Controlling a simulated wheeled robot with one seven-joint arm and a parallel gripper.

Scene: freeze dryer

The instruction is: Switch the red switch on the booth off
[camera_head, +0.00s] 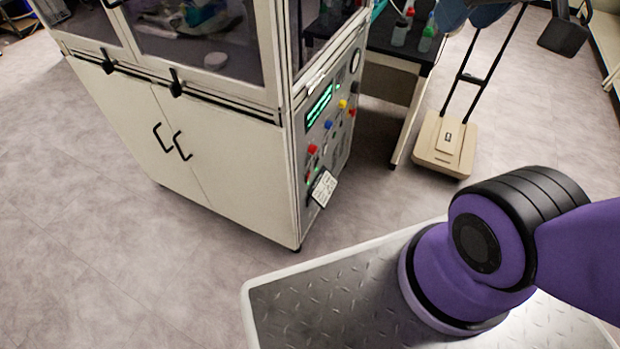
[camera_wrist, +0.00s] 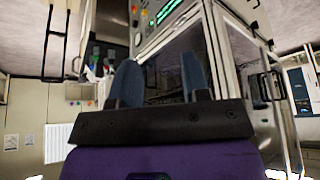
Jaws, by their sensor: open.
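The booth (camera_head: 235,150) is a cream cabinet with glass windows above and two closed doors below, left of centre in the head view. Its right side carries a control panel with a green lit display (camera_head: 319,106) and several coloured knobs. A red knob (camera_head: 312,149) sits at the panel's near edge; another small red one (camera_head: 352,112) is near the far edge. I cannot tell which is the switch, or its position. My gripper (camera_wrist: 161,78) shows in the wrist view, open and empty, apart from the panel (camera_wrist: 165,14), which appears at the top.
A black-topped table (camera_head: 385,40) with bottles stands behind the booth. A beige floor scale (camera_head: 444,145) is right of it. A white tag (camera_head: 324,188) is at the panel's lower edge. The floor in front of the booth is clear.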

